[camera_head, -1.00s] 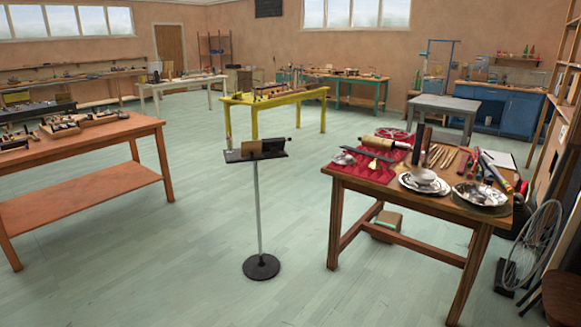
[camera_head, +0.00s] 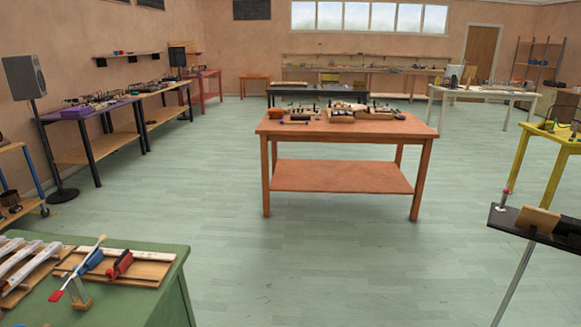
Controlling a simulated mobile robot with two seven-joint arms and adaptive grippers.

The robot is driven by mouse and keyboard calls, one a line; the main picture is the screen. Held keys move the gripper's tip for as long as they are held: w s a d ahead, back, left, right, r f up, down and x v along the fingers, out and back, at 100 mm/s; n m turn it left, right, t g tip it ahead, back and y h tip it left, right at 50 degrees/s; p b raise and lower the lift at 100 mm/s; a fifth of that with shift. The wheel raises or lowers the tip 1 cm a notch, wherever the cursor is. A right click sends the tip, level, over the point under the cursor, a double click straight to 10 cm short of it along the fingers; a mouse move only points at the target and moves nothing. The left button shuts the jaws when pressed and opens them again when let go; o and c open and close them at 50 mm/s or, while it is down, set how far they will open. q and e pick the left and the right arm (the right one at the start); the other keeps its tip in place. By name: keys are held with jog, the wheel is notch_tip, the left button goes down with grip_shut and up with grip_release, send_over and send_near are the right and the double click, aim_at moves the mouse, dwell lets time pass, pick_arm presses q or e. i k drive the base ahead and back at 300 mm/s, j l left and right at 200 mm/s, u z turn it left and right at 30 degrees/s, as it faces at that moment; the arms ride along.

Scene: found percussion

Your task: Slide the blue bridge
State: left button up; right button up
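A small blue block (camera_head: 91,262), which looks like the blue bridge, sits at the bottom left on a wooden board (camera_head: 148,271). The board lies on a green table (camera_head: 170,290). A similar red block (camera_head: 119,265) is just to its right on the same board. A thin stick with a red tip (camera_head: 56,296) slants up across or beside the blue block; I cannot tell whether they touch. Neither of my grippers is in view.
Pale wooden bars (camera_head: 22,258) lie left of the board. An orange table (camera_head: 345,128) with small items stands mid-room. A black music stand (camera_head: 530,222) is at right, a speaker (camera_head: 26,78) on a stand at left. Open floor (camera_head: 300,270) lies between.

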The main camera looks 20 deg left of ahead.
aim_at(97, 255)
jog(key=i+l+u, duration=0.15)
jog(key=u, duration=0.25)
jog(key=i+l+u, duration=0.2)
jog(key=u, duration=0.2)
jog(key=i+l+u, duration=0.25)
jog(key=u, duration=0.15)
jog(key=i+l+u, duration=0.1)
jog(key=l+u, duration=0.35)
jog(key=i+l+u, duration=0.1)
jog(key=u, duration=0.3)
jog(key=l, duration=0.1)
